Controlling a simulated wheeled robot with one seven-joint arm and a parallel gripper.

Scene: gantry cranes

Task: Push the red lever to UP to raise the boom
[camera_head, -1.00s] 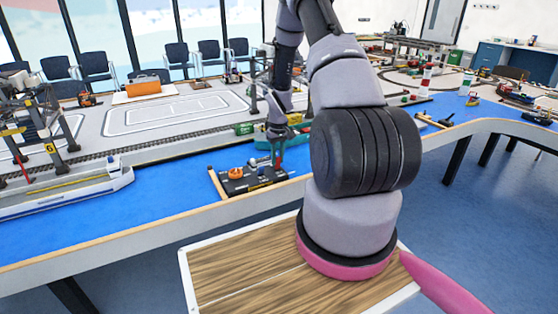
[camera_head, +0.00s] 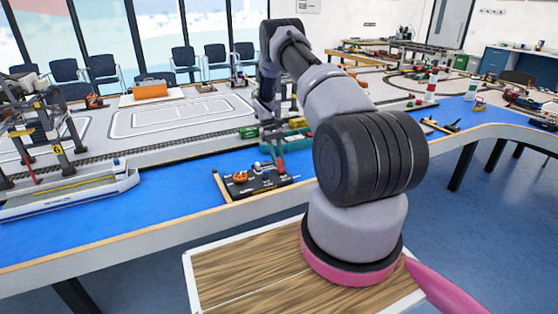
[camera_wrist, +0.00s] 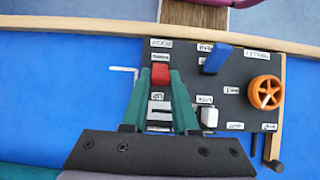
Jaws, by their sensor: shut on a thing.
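The red lever (camera_wrist: 160,75) stands on a black control panel (camera_wrist: 230,100) and sits between the green fingertips of my gripper (camera_wrist: 161,79) in the wrist view. The fingers are shut on its red top. A slot with pale label marks shows between the fingers below the lever. In the head view the panel (camera_head: 262,186) lies at the table's front edge, with the red lever (camera_head: 280,165) at its right part and my gripper (camera_head: 277,150) directly above it. The small labels are too blurred to read for certain.
A blue lever (camera_wrist: 217,59), a white lever (camera_wrist: 209,117) and an orange handwheel (camera_wrist: 265,92) share the panel close to my right finger. A wooden strip (camera_wrist: 100,27) borders the table. A model ship (camera_head: 70,190) and a crane (camera_head: 45,130) stand at left.

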